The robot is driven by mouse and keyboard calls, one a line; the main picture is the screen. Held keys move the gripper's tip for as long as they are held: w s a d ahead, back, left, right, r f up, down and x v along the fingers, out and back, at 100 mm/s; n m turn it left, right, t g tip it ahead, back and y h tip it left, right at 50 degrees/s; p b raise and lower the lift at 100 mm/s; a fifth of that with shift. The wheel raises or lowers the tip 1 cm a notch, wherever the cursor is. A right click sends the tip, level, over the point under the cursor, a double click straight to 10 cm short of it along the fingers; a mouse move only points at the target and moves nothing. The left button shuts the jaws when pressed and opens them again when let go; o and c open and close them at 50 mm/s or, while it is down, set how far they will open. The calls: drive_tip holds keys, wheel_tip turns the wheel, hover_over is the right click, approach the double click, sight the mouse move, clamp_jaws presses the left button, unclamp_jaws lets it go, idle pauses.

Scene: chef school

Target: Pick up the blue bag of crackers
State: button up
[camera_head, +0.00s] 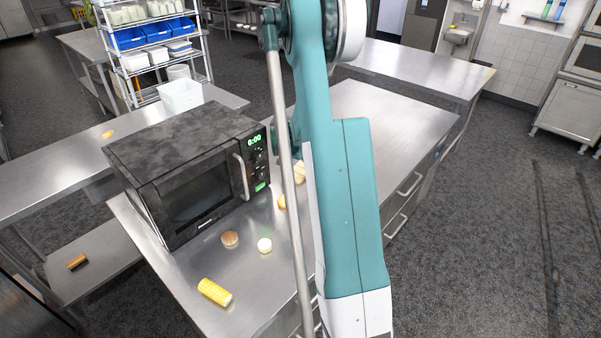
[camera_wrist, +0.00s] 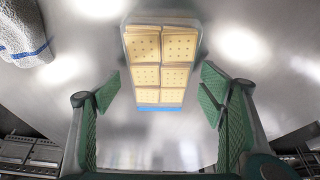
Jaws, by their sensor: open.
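The bag of crackers (camera_wrist: 160,62) lies on the steel worktop in the wrist view, at the upper middle. It is a clear pack of square tan crackers with a blue band along its near edge. My gripper (camera_wrist: 157,92) is open, with one green-padded finger on each side of the picture. The bag's near part lies between the fingertips in the picture; no contact shows. In the head view my arm hides the gripper. A pale beige item (camera_head: 299,172) shows partly beside my arm there; I cannot tell whether it is the crackers.
A white cloth with a blue stripe (camera_wrist: 25,32) lies left in the wrist view. A black microwave (camera_head: 190,165) stands on the worktop (camera_head: 345,100). A yellow can (camera_head: 215,292), a brown bun (camera_head: 230,239) and a pale round item (camera_head: 265,245) lie in front of it.

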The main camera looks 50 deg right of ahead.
sight(300, 170)
drive_tip(key=c, duration=1)
drive_tip(key=shift+r, duration=0.15)
drive_tip(key=shift+r, duration=4.9)
